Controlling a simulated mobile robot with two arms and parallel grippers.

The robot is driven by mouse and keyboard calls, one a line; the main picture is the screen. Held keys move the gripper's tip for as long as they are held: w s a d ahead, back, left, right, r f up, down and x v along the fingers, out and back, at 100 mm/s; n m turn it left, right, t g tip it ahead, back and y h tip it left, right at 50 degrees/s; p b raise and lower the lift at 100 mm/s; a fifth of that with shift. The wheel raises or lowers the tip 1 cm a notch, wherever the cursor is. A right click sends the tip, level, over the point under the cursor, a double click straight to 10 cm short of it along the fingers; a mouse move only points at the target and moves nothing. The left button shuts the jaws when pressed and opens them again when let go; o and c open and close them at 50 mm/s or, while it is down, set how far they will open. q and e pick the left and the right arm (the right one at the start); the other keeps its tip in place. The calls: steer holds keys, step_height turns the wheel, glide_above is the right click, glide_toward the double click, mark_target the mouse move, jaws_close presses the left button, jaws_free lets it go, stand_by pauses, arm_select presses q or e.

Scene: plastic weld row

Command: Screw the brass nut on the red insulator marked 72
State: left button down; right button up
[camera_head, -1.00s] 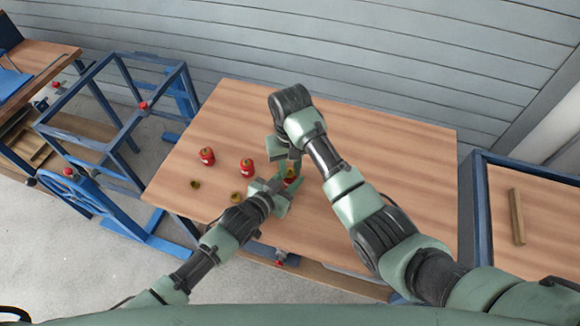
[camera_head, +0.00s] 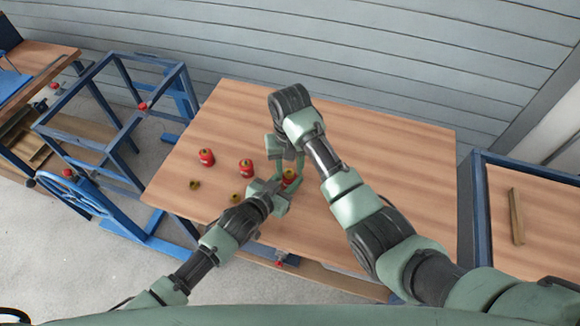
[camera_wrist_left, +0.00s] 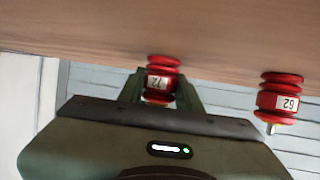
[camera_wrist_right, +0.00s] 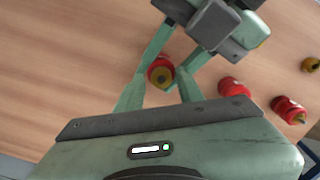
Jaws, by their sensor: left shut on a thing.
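The red insulator marked 72 (camera_wrist_left: 160,82) stands on the table between the fingers of my left gripper (camera_wrist_left: 163,90), which is shut on it. It also shows in the head view (camera_head: 289,177) and, from above, in the right wrist view (camera_wrist_right: 160,68). A round brass piece (camera_wrist_right: 163,76) sits on its top; I cannot tell whether it is a nut or how far down it sits. My right gripper (camera_wrist_right: 165,82) points down over it, its fingers apart on either side of the brass piece. Loose brass nuts lie left in the head view, one at the left (camera_head: 195,184) and one nearer (camera_head: 234,198).
A red insulator marked 62 (camera_wrist_left: 280,98) stands beside the held one; it also shows in the head view (camera_head: 246,168). Another red insulator (camera_head: 206,157) stands farther left. The wooden table (camera_head: 390,130) is clear at the back and right. A blue frame (camera_head: 110,140) stands at left.

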mark_target(290, 172)
steer(key=shift+r, duration=2.2)
steer(key=shift+c, duration=0.3)
step_height(290, 172, up, 2)
steer(key=n, duration=0.5)
steer(key=shift+r, duration=0.15)
steer(key=n, duration=0.1)
steer(key=r+n, duration=0.1)
steer(key=n, duration=0.1)
steer(key=shift+r, duration=0.1)
steer(key=shift+s+f, duration=0.1)
steer(key=shift+f, duration=3.95)
